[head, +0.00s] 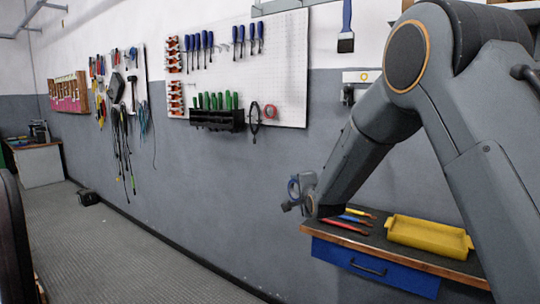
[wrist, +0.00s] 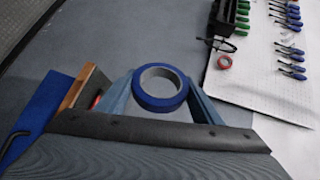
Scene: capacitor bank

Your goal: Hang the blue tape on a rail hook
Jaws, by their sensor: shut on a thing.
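The blue tape (wrist: 160,103) is a ring held between the two fingers of my gripper (wrist: 161,84) in the wrist view. In the head view the tape (head: 293,188) shows small at the end of my arm, with my gripper (head: 296,194) shut on it. It is in the air in front of the grey wall, left of the workbench. I cannot make out a free rail hook clearly.
The pegboard (head: 285,85) carries screwdrivers and a black holder (head: 217,120). A small white rail piece (head: 361,76) with a yellow ring is on the wall near my arm. The workbench (head: 400,252) bears a yellow tray (head: 428,236) and coloured tools. The floor at left is mostly clear.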

